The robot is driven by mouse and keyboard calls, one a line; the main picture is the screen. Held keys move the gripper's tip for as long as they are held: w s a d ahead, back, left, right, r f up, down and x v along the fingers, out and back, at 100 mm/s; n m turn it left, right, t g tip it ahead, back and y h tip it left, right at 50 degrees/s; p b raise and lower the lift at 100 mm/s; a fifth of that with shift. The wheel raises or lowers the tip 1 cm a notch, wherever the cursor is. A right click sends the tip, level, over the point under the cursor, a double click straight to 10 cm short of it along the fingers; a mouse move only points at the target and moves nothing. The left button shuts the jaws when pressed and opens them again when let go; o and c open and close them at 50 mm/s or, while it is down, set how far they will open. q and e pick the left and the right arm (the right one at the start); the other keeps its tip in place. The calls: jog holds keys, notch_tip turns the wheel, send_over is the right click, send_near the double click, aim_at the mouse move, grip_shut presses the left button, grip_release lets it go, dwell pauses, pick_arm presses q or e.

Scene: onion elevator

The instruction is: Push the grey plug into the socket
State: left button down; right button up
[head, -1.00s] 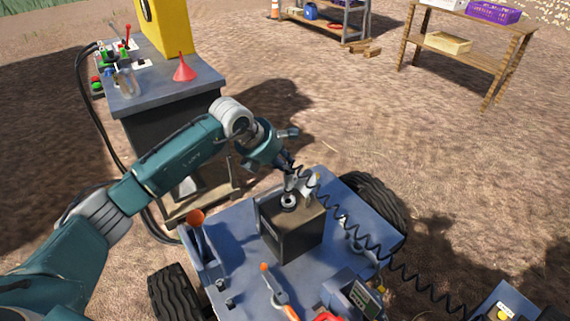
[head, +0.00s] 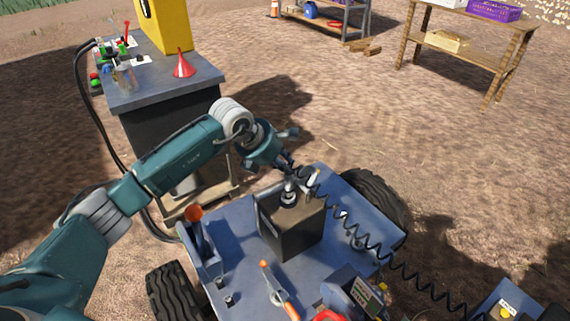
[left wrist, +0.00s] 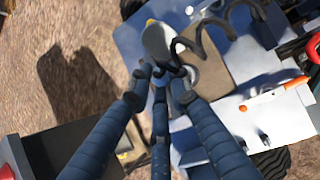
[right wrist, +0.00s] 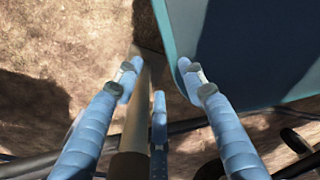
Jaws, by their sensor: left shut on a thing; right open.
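My left gripper (head: 288,169) is shut on the grey plug (head: 289,187), above the dark box on the blue cart. The socket (head: 288,198) is a pale ring with a dark centre on the box's top. The plug sits right over the socket; I cannot tell whether it has entered it. In the left wrist view my left gripper's fingers (left wrist: 160,86) close around the grey plug (left wrist: 181,88) and partly hide it. My right gripper (right wrist: 153,77) is open in the right wrist view, with no object clearly between its fingertips.
A coiled black cable (head: 361,232) runs from near the plug across the blue cart (head: 238,262). A pale upright piece (head: 313,180) stands at the box's far edge. A workbench (head: 165,85) stands behind.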

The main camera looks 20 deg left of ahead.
pick_arm(q)
jog(key=shift+a+f, duration=0.1)
jog(key=shift+f, duration=0.2)
jog(key=shift+f+b, duration=0.35)
jog(key=shift+b, duration=0.15)
jog(key=shift+f, duration=0.15)
dwell(0.4)
dwell(0.4)
